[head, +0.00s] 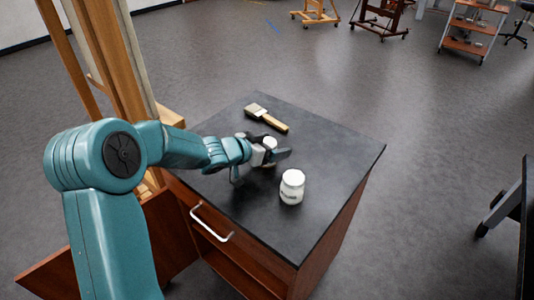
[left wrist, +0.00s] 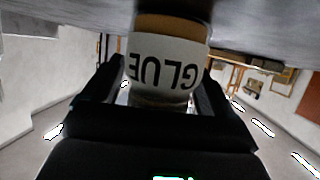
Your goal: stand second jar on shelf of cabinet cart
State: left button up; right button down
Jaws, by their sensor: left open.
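The cabinet cart (head: 325,150) has a black top and reddish-brown sides. A white jar (head: 292,187) stands upright on the top, to the right of my left gripper. Another jar (head: 270,142) is at my left gripper (head: 273,154), partly hidden by it. In the left wrist view this jar (left wrist: 165,68) shows a white label reading GLUE, upside down, between the open fingers (left wrist: 163,85). I cannot tell whether the fingers touch it. A shelf space (head: 240,268) opens in the cart's front, below a white handle (head: 212,223). My right gripper is not in view.
A flat brush (head: 267,118) lies on the cart top behind the gripper. A wooden easel (head: 110,60) stands close at the left. Reddish-brown panels (head: 55,262) stick out at the cart's left. More easels and an orange-shelved cart (head: 468,35) stand far back.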

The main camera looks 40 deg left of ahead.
pick_arm(q)
jog(key=c, duration=1.3)
